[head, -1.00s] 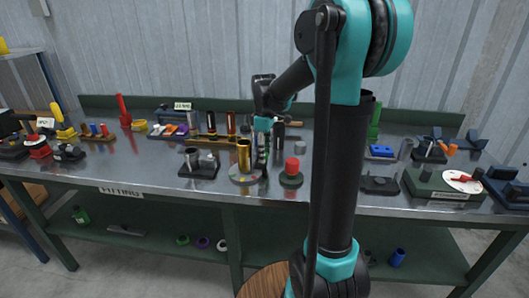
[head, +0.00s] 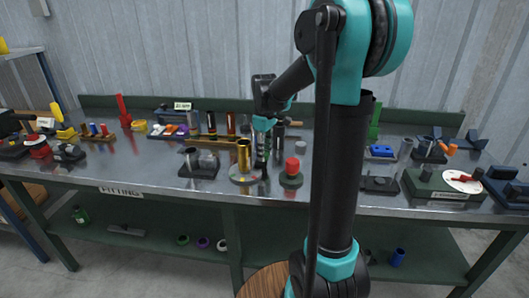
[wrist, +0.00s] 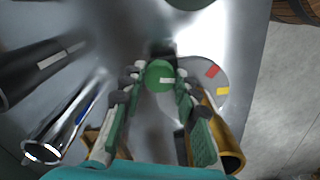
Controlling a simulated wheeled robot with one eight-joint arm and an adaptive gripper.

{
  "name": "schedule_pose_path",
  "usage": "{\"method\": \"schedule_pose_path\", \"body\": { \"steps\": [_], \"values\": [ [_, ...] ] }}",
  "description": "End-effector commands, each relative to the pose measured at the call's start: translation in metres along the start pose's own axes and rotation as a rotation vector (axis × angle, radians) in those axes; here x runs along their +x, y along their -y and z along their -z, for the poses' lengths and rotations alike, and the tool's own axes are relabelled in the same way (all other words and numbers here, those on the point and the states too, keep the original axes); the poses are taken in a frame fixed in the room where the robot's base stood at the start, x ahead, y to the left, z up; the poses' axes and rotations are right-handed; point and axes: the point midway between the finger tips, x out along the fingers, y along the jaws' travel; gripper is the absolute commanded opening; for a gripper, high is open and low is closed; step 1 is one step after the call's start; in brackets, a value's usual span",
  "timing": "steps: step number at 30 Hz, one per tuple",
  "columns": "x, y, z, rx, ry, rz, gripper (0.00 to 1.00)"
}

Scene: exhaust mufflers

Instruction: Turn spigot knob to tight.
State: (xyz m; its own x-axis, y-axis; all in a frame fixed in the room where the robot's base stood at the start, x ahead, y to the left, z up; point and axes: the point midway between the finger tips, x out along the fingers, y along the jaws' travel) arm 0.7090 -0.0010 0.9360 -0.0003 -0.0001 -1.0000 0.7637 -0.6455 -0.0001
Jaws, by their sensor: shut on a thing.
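The spigot knob (wrist: 159,75) is a round green cap with a short white mark on its right side, seen from above in the wrist view. My gripper (wrist: 158,77) is shut on it, with one finger on each side. A pale grey disc (wrist: 190,68) with a red patch and a yellow patch lies just right of the knob. The white mark points roughly toward these patches; which one I cannot tell. A brass tube (wrist: 208,115) stands beside the right finger. In the head view my gripper (head: 262,168) points down beside the brass tube (head: 244,154), and the knob is hidden.
A dark block with cylinders (head: 199,170) is to the left. Several tubes stand behind. The bench front edge is near.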

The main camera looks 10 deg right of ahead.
Motion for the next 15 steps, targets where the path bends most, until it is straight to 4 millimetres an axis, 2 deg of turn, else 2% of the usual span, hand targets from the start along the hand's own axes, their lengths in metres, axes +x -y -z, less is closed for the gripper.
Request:
{"method": "schedule_pose_path", "body": {
  "steps": [15],
  "values": [
    [-0.0002, 0.0, 0.0002, 0.486, 0.0, 0.0, 0.01]
  ]
}}
